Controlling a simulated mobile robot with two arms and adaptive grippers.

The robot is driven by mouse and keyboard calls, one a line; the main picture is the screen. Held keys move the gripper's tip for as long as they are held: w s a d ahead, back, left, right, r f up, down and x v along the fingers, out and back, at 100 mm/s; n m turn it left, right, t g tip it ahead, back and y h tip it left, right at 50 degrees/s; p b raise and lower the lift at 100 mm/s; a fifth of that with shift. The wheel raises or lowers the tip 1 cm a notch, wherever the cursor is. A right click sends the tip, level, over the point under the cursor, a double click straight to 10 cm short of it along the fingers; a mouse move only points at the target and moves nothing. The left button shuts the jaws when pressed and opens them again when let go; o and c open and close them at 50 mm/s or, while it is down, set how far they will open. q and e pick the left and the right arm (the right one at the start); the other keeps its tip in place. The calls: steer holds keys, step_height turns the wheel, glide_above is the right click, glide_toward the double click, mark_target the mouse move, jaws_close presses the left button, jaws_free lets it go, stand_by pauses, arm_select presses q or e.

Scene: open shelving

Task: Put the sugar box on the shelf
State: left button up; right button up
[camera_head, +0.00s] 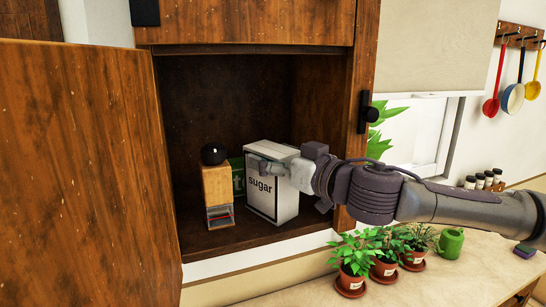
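The sugar box (262,197) is white with a dark "sugar" label. It stands upright inside the open wooden cabinet, on or just above the shelf floor (215,241). My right arm reaches in from the right, and my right gripper (273,168) is at the upper part of the box, overlapping its front face. The box hides part of the fingers' surroundings, and I cannot tell whether they are closed on it. My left gripper is not in view.
A wooden box with a black ball-shaped top (217,187) stands left of the sugar box, with a green item (237,178) behind. The cabinet door (80,170) is open at left. Potted plants (355,256) and a green watering can (451,243) stand on the counter below.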

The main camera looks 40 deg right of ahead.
steer(key=shift+r, duration=0.1)
steer(key=s+d+b, duration=0.1)
steer(key=s+b, duration=0.5)
steer(key=s, duration=0.1)
steer(key=shift+s+b, duration=0.3)
steer(key=shift+b, duration=0.1)
steer(key=shift+d, duration=0.1)
stand_by(0.4)
